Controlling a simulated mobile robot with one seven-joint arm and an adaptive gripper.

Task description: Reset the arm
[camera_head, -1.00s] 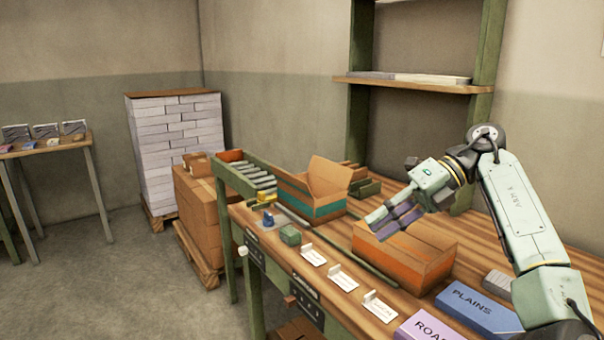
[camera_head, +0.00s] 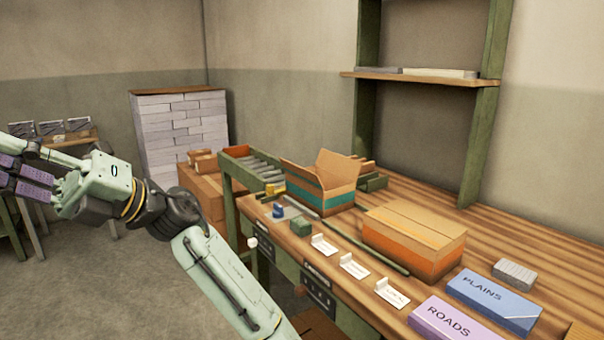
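My gripper (camera_head: 22,178) is at the far left edge of the head view, high over the floor and well away from the workbench. Its purple-padded fingers point left and lie close together in the picture. Whether there is a gap between them is not clear. No object shows between them. My pale green arm reaches up to it from the bottom of the picture.
The workbench (camera_head: 560,250) holds an open carton (camera_head: 318,190), a closed carton (camera_head: 415,237), a purple ROADS box (camera_head: 447,320), a blue PLAINS box (camera_head: 492,297) and several white cards. A side table (camera_head: 80,140) stands behind my gripper. Open floor lies below.

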